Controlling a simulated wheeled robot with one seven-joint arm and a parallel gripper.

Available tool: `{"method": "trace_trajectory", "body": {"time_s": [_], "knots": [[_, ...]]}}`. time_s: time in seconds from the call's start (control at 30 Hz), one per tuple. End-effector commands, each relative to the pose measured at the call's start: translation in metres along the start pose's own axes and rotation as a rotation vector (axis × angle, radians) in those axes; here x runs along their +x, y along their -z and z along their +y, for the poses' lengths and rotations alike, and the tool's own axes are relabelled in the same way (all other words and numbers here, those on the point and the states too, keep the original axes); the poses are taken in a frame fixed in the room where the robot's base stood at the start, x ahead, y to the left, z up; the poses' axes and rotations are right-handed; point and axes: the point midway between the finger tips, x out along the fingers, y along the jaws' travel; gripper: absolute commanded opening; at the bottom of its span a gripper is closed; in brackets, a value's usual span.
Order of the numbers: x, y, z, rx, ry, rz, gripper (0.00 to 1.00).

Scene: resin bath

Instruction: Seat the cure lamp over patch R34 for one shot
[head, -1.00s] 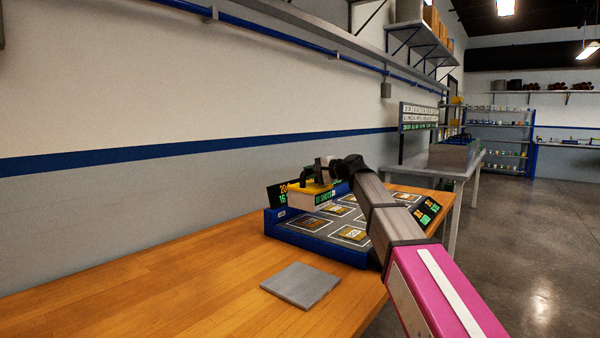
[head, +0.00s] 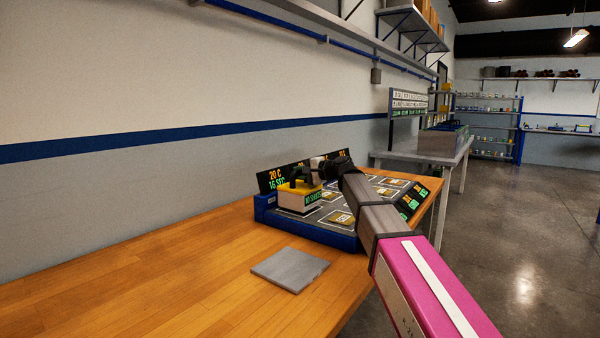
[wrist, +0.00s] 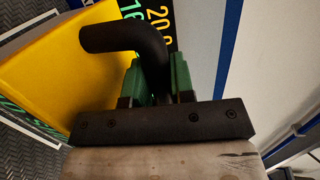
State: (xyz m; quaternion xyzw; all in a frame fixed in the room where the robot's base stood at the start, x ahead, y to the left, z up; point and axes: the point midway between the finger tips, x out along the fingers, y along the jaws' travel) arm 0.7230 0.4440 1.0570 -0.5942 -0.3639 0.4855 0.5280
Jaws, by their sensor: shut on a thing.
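The cure lamp (head: 297,198) is a pale box with a yellow top, a black handle and a green-lettered label on its side. It is over the left part of the blue-edged patch tray (head: 330,238). I cannot tell whether it touches the tray. My gripper (head: 309,178) is shut on the lamp's handle. In the wrist view the green fingers of my gripper (wrist: 158,80) close around the black handle, and the yellow top of the lamp (wrist: 50,65) fills the left. Several patches in outlined cells lie on the tray. Patch R34 cannot be read; the lamp hides some cells.
A black display (head: 276,178) with orange and green text stands behind the tray. A grey plate (head: 290,269) lies on the wooden table (head: 160,290) in front. Small display panels (head: 412,201) line the tray's right side. The table's left part is clear.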

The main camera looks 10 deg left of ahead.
Motion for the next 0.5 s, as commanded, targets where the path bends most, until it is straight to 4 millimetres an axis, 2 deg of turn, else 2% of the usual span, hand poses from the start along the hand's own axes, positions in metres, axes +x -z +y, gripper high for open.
{"method": "trace_trajectory", "body": {"time_s": [0.5], "knots": [[0.0010, 0.0003, 0.0046, 0.001, 0.002, 0.000, 0.00]]}}
